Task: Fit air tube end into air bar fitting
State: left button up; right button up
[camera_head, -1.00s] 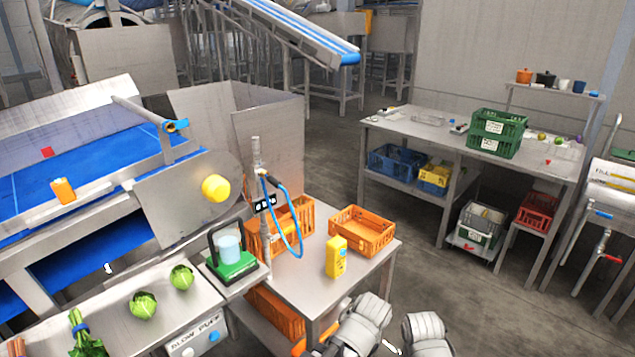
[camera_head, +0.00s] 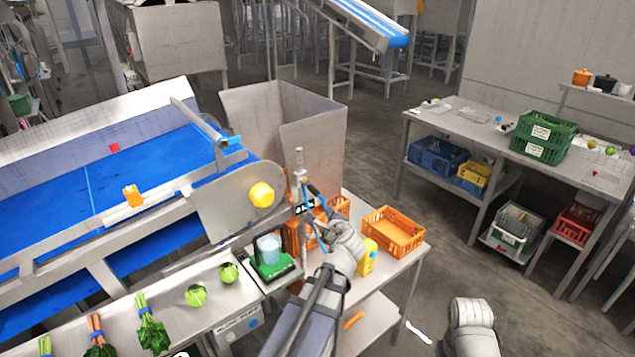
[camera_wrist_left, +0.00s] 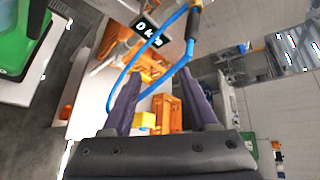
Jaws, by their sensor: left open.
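The blue air tube (camera_head: 322,212) hangs in a loop from a metal post (camera_head: 300,175) at the front table. It also shows in the left wrist view (camera_wrist_left: 158,88), crossing in front of the fingers. A black pressure display (camera_wrist_left: 148,33) is beside the loop. My left gripper (camera_head: 316,229) is at the tube in the head view. Its fingers are spread in the left wrist view (camera_wrist_left: 162,85), with nothing clamped. I cannot tell which tube end is loose.
Orange crates (camera_head: 393,232) and a yellow bottle (camera_head: 367,257) stand on the table close to my left arm. A green scale-like device (camera_head: 272,262) is left of the post. The blue conveyor (camera_head: 80,195) lies further left.

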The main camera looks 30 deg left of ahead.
aim_at(322, 198)
pick_arm(q)
jog(key=shift+w+a+r+m+t+y+p, duration=0.15)
jog(key=shift+w+a+r+m+t, duration=0.15)
jog(key=shift+a+r+m, duration=0.35)
jog(key=shift+w+a+r+m+t+y+p, duration=0.2)
jog(key=shift+w+a+r+m, duration=0.2)
jog(key=shift+a+r, duration=0.45)
jog(key=shift+w+a+r+m+t+y+p, duration=0.1)
jog(key=shift+w+a+r+m+t+y, duration=0.1)
jog(key=shift+w+a+r+m, duration=0.5)
jog(key=shift+n, duration=0.25)
jog(key=b+x, duration=0.1)
jog(key=x, duration=0.5)
jog(key=shift+a+r+b, duration=0.1)
jog(key=shift+a+b, duration=0.05)
jog(key=shift+b, duration=0.25)
jog(key=shift+s, duration=0.1)
pick_arm(e)
jog(key=shift+r, duration=0.1)
pick_arm(q)
jog(key=shift+c, duration=0.3)
grip_shut()
jog(key=shift+s+d, duration=0.15)
jog(key=shift+d, duration=0.15)
jog(key=shift+s+d, duration=0.25)
jog(key=shift+d, duration=0.4)
jog(key=shift+s+d, duration=0.25)
jog(key=shift+d, duration=0.4)
jog(key=shift+s+d, duration=0.25)
jog(key=shift+d, duration=0.35)
